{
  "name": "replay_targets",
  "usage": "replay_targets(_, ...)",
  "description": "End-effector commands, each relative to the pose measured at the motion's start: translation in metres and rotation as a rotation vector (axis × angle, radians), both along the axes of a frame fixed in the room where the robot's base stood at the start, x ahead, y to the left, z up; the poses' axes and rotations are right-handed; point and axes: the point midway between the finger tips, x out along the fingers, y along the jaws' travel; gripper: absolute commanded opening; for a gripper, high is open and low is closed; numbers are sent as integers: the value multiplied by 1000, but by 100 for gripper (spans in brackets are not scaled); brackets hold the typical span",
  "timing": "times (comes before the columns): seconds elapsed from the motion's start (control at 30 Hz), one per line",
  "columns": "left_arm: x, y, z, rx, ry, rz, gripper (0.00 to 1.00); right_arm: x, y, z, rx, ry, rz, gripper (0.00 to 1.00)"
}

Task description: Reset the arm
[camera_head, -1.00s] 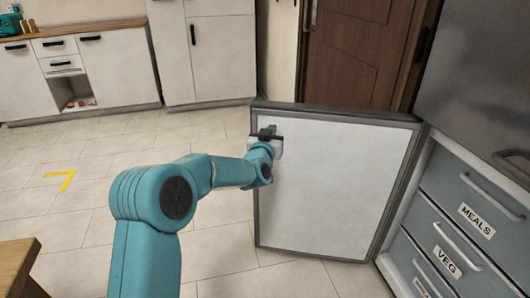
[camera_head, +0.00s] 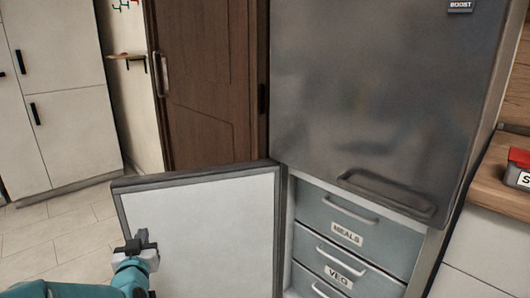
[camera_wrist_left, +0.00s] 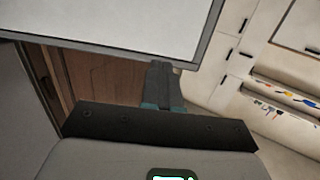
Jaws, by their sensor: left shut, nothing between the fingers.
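My left arm, teal, comes in at the bottom left of the head view. Its gripper (camera_head: 137,243) is shut and empty, in front of the inner face of the open freezer door (camera_head: 200,235). I cannot tell whether it touches the door. In the left wrist view the closed fingers (camera_wrist_left: 163,85) point toward the door's edge, with the white door panel (camera_wrist_left: 120,22) above them. My right gripper is not in view.
The open lower compartment shows drawers labelled MEALS (camera_head: 347,235) and VEG (camera_head: 338,276). The grey upper fridge door (camera_head: 370,100) is closed. A brown door (camera_head: 205,85) stands behind, white cabinets (camera_head: 60,100) at left. A wooden counter (camera_head: 490,185) is at right.

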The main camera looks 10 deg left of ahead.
Motion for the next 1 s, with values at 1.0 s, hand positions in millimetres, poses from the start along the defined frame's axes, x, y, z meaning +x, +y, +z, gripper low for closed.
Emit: replay_targets(1.0,-321,-248,-319,-690,1389,-390,0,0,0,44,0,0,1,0)
